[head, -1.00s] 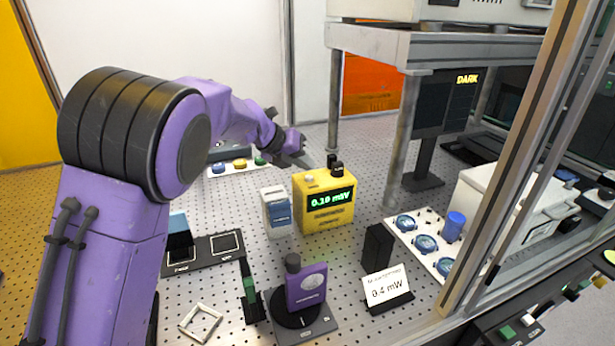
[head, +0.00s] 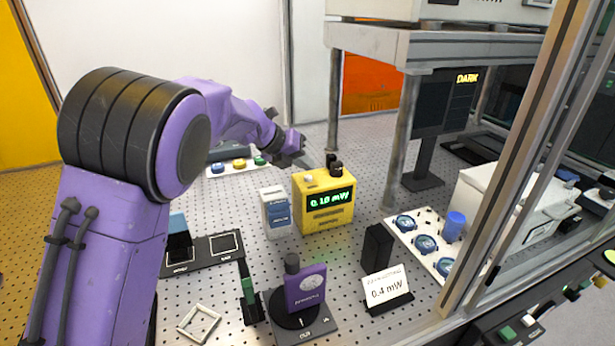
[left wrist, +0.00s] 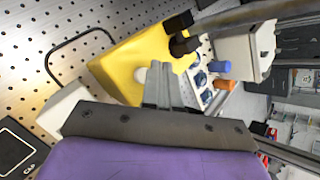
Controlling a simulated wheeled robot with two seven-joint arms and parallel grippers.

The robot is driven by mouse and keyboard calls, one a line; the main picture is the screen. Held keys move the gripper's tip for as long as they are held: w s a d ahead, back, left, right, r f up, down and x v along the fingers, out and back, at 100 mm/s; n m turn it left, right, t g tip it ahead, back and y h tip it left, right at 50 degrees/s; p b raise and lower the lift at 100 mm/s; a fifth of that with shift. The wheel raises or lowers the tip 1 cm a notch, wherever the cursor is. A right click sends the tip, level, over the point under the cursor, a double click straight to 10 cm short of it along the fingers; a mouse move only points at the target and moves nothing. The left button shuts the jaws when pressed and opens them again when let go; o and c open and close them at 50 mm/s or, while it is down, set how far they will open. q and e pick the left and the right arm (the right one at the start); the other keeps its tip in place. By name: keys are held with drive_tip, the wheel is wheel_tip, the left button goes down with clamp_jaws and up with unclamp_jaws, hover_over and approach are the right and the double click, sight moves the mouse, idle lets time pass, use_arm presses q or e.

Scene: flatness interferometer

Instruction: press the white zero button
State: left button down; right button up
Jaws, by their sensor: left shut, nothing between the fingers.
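The yellow power meter (head: 325,203) stands on the perforated table with a lit green readout in mW on its front. The white zero button (head: 309,178) is on its top, near the left front corner; in the left wrist view the button (left wrist: 141,75) shows beside the fingertips. My left gripper (head: 310,164) is shut and empty, with its fingertips just above and behind the button in the head view. In the left wrist view the fingertips (left wrist: 161,66) lie over the meter's top, just right of the button. I cannot tell any contact. My right gripper is not in view.
Black knobs (head: 334,164) rise from the meter's back right. A white-and-blue box (head: 276,211) stands close on its left. A purple device (head: 306,290) and a 0.4 mW card (head: 387,287) stand in front. A grey post (head: 405,140) stands behind right.

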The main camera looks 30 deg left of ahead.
sight(305, 177)
use_arm(q)
drive_tip(key=shift+f, duration=0.1)
drive_tip(key=shift+f, duration=0.4)
drive_tip(key=shift+f+b, duration=0.35)
drive_tip(key=shift+f, duration=0.05)
idle(0.6)
drive_tip(key=shift+r+p, duration=0.9)
wheel_tip(305, 177, up, 5)
drive_tip(key=p, duration=0.5)
drive_tip(key=shift+r, duration=0.1)
idle(0.5)
